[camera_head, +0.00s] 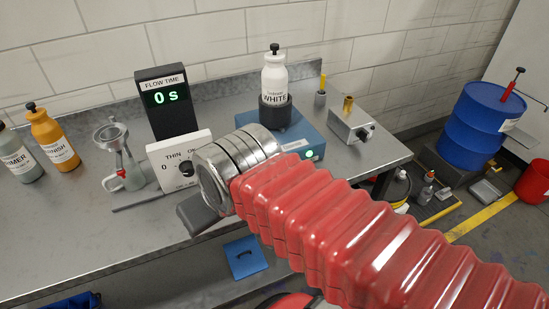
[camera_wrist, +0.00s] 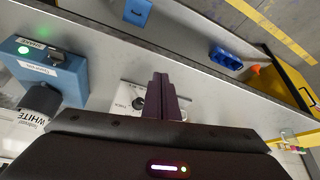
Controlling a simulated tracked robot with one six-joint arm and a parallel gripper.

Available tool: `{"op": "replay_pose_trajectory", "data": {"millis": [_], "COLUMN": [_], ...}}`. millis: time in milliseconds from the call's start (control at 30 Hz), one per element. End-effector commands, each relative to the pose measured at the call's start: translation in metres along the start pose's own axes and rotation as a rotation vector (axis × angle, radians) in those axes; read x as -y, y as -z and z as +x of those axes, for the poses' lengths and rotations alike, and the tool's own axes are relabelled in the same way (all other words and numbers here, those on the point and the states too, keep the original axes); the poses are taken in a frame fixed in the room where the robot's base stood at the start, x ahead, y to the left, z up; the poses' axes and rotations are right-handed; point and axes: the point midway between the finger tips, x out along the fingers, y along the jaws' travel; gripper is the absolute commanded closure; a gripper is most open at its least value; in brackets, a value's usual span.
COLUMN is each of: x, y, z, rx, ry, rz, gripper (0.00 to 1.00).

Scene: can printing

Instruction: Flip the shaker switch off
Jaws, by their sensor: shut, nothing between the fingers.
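The shaker is a blue box (camera_head: 300,135) on the bench, with a lit green light on its front. The white bottle labelled WHITE (camera_head: 274,78) stands upright in a black holder on top. In the wrist view the shaker (camera_wrist: 70,82) is at the left, its green light lit beside a small dark part that looks like the switch (camera_wrist: 58,54); its position is not clear. My gripper (camera_wrist: 160,77) is shut and empty, pointing over the bench edge, apart from the shaker and to its right in the wrist view. In the head view my arm hides part of the shaker's front.
A white dial box (camera_head: 180,160) and a black flow time display (camera_head: 166,100) reading 0 s stand left of the shaker. A grey metal box (camera_head: 352,128) with a brass top is to its right. Orange (camera_head: 52,138) and grey bottles stand at the far left.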

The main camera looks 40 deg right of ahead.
Motion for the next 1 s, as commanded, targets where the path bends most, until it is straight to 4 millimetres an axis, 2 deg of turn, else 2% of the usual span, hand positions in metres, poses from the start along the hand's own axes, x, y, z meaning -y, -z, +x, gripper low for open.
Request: {"op": "replay_pose_trajectory", "data": {"millis": [367, 567, 667, 767, 1000], "x": [-0.001, -0.015, -0.031, -0.055, -0.123], "y": [0.001, 0.015, 0.028, 0.042, 0.069], "z": [-0.001, -0.001, -0.001, -0.001, 0.0], "rx": [0.001, 0.022, 0.044, 0.069, 0.127], "ry": [-0.002, -0.022, -0.039, -0.059, -0.091], "rz": [0.002, 0.026, 0.049, 0.077, 0.147], "gripper": [1.0, 1.0, 1.0, 1.0, 1.0]}}
